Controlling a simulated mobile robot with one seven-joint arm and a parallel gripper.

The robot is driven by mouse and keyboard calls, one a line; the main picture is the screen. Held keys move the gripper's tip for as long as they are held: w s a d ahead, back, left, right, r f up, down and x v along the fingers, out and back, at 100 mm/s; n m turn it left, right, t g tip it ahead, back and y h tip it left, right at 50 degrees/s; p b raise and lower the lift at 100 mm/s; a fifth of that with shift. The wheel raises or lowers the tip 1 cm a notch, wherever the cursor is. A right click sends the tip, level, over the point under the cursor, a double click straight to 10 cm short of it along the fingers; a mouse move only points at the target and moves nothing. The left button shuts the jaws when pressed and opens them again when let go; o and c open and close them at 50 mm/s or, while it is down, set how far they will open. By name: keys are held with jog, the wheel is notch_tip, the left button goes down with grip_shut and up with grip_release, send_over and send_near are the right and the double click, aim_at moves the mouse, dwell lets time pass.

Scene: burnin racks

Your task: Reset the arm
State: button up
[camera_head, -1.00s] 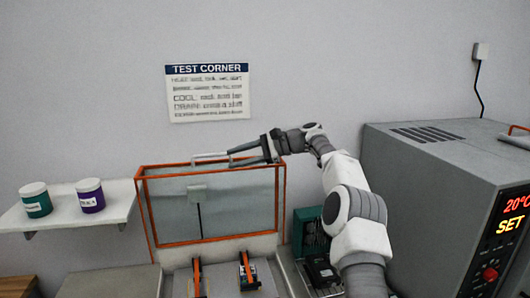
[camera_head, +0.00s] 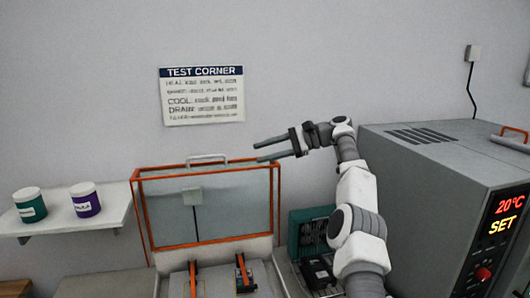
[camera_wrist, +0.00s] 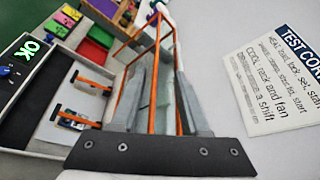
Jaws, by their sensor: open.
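My gripper (camera_head: 272,152) is open and empty, with its two fingers pointing left. In the head view it is in the air above the right part of an orange-framed clear panel (camera_head: 276,200), in front of the wall. In the wrist view my gripper's fingers (camera_wrist: 165,85) reach up the picture on either side of the orange frame, which shows between them. My arm rises from the lower right and bends left near its top.
A grey oven (camera_head: 430,190) reading 20°C and SET stands on the right. A shelf (camera_head: 75,218) with a teal jar (camera_head: 30,207) and a purple jar (camera_head: 85,202) is on the left. A green unit (camera_head: 308,232) sits behind my arm. A TEST CORNER sign (camera_head: 202,97) hangs on the wall.

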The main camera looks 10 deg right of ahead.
jog(key=s+a+r+n+g+h+b, duration=0.1)
jog(key=s+a+r+n+h+b, duration=0.2)
jog(key=a, duration=0.8)
jog(key=s+a+n+h, duration=0.25)
jog(key=s+h, duration=0.25)
jog(key=s, duration=0.6)
jog(key=s+d+f+n+t+h+b, duration=0.1)
jog(key=s+d+f+n+h, duration=0.1)
jog(key=s+f, duration=0.4)
jog(key=s+d+f+n+t+h+b, duration=0.1)
jog(key=s+f, duration=0.5)
jog(key=s, duration=0.8)
jog(key=s+d+f+n+h+b, duration=0.2)
jog(key=s+d+f+n+h, duration=0.1)
jog(key=s, duration=0.8)
notch_tip(320, 180, down, 3)
jog(key=shift+d+r+n+t, duration=0.1)
jog(key=shift+d+n+t, duration=0.35)
jog(key=shift+d, duration=0.45)
